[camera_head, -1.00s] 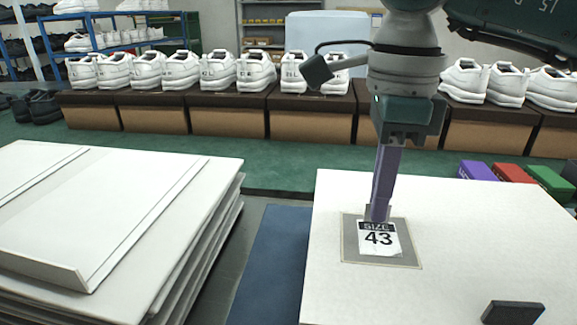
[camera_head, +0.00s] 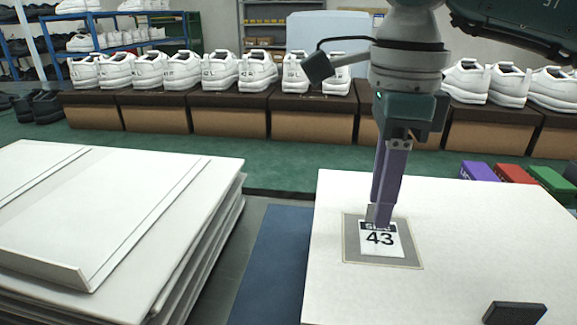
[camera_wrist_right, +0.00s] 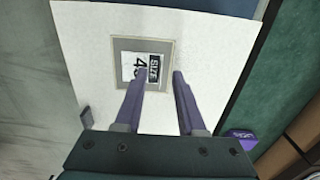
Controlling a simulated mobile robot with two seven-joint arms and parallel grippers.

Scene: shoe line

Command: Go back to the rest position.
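A white card reading "SIZE 43" (camera_head: 381,240) lies on a grey square (camera_head: 410,259) on the white table top (camera_head: 480,225). The card also shows in the right wrist view (camera_wrist_right: 143,67). My right gripper (camera_head: 379,213) points down at the card's top edge and covers part of the word "SIZE". In the right wrist view, its two purple fingers (camera_wrist_right: 159,80) stand apart with nothing between them, so it is open. I cannot tell whether the fingertips touch the card. My left gripper is in neither view.
A small black block (camera_head: 513,313) stands at the table's front right. Purple, red (camera_head: 514,173) and green blocks lie beyond its right edge. A stack of white boards (camera_head: 120,215) is at left. White shoes on brown boxes (camera_head: 230,121) line the back.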

